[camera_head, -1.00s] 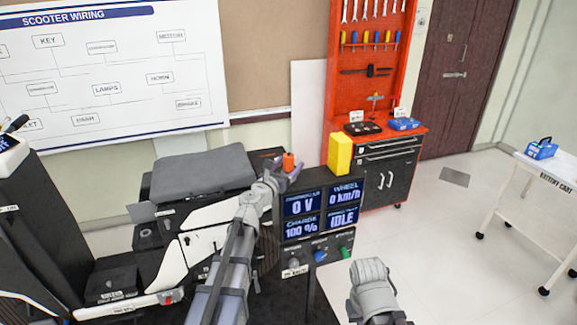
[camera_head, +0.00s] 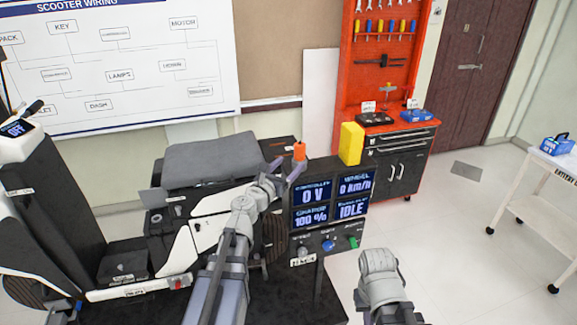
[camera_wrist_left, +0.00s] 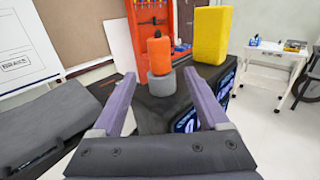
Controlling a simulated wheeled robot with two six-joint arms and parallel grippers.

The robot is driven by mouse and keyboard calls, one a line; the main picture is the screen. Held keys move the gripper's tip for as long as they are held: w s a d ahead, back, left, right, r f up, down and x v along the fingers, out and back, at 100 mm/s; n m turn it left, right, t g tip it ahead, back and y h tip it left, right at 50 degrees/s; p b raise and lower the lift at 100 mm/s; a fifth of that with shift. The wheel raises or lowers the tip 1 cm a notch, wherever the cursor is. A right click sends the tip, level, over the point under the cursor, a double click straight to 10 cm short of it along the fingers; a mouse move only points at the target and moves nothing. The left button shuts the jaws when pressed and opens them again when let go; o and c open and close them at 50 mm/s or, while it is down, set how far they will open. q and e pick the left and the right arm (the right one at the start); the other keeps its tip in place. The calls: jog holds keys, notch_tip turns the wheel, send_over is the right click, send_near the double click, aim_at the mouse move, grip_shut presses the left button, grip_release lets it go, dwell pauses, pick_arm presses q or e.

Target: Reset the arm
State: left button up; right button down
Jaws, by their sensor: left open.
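An orange cylinder (camera_wrist_left: 158,54) on a grey round base (camera_wrist_left: 162,84) stands beyond the fingertips, on the dark console top. It also shows in the head view as an orange piece (camera_head: 299,151). My right arm shows only in part at the lower right of the head view; its gripper is not visible.
A yellow block (camera_head: 351,143) stands on the console, right of the orange cylinder. The scooter rig with a grey seat (camera_head: 212,158) is at left. A red tool cabinet (camera_head: 378,75) stands behind.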

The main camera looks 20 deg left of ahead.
pick_arm(q)
jog(key=shift+d, duration=0.1)
jog(key=s+d+f+m+g+h, duration=0.2)
jog(key=s+d+f+m+g, duration=0.2)
jog(key=d+m, duration=0.3)
jog(key=s+d+f+m+g+h, duration=0.1)
jog(key=s+d+f+m+g, duration=0.3)
jog(key=d+m, duration=0.35)
jog(key=s+d+f+m+g+h, duration=0.25)
jog(key=d+f+m, duration=0.25)
jog(key=d+m, duration=0.25)
jog(key=s+a+f+m+g+y, duration=0.2)
jog(key=s+f+m+g+y, duration=0.1)
jog(key=s+m, duration=0.4)
jog(key=s+a+f+m+g+y, duration=0.2)
jog(key=s+f+m+g+y, duration=0.2)
jog(key=s, duration=0.7)
jog(key=shift+f+m+y, duration=0.95)
jog(key=shift+m+y, duration=0.7)
jog(key=shift+m, duration=0.65)
